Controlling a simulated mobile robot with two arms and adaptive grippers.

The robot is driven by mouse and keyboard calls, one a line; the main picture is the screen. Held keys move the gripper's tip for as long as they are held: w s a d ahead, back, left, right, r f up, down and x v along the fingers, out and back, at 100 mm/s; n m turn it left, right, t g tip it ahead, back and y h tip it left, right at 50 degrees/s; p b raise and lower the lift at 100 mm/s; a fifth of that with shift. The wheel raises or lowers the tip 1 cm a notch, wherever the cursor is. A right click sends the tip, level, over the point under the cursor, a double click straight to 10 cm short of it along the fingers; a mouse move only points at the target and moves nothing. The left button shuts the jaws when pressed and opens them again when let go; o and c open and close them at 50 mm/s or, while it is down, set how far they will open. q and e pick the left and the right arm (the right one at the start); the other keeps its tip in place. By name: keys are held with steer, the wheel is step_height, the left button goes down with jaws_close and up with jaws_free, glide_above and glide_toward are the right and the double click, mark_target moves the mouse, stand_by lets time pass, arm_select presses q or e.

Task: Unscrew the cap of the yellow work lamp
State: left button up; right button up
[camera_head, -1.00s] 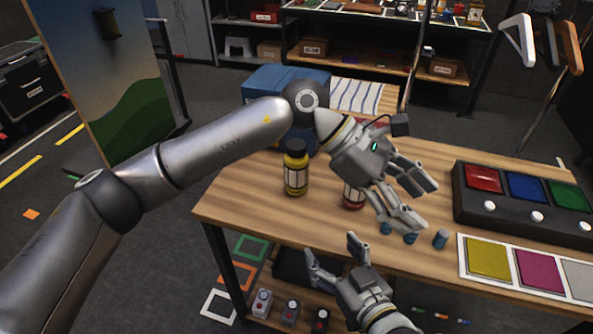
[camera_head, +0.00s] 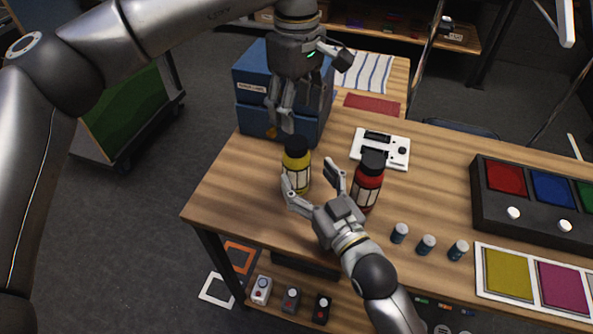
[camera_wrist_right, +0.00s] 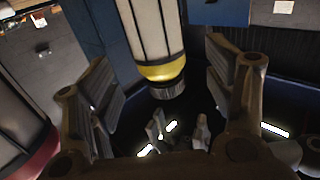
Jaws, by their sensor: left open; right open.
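The yellow work lamp (camera_head: 302,178) stands upright near the table's left part, with its black cap (camera_head: 297,150) on top. My right gripper (camera_head: 311,176) is open at the lamp's front. One finger overlaps the lamp's lower left and the other is to its right. In the right wrist view the lamp's yellow and white body (camera_wrist_right: 150,35) and its dark ribbed end (camera_wrist_right: 168,90) show between the spread fingers, apart from both. My left gripper (camera_head: 297,112) is open and points down above and behind the cap, without visible contact.
A red lamp (camera_head: 368,185) stands close to the right of my right gripper. A blue toolbox (camera_head: 255,115) is behind the yellow lamp. A white device (camera_head: 395,150), several small grey cylinders (camera_head: 426,245) and a button box (camera_head: 480,215) lie to the right.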

mark_target(303, 169)
arm_select(q)
steer(key=shift+w+f, duration=0.1)
steer(key=shift+w, duration=0.15)
arm_select(e)
steer(key=x, duration=0.4)
steer(key=shift+w+a, duration=0.15)
steer(key=shift+w, duration=0.15)
arm_select(q)
steer(key=shift+s, duration=0.2)
arm_select(e)
steer(key=shift+w+a, duration=0.25)
steer(key=shift+w, duration=0.15)
arm_select(q)
steer(key=shift+w, duration=0.1)
arm_select(e)
steer(key=shift+w+a, duration=0.1)
steer(key=shift+w, duration=0.2)
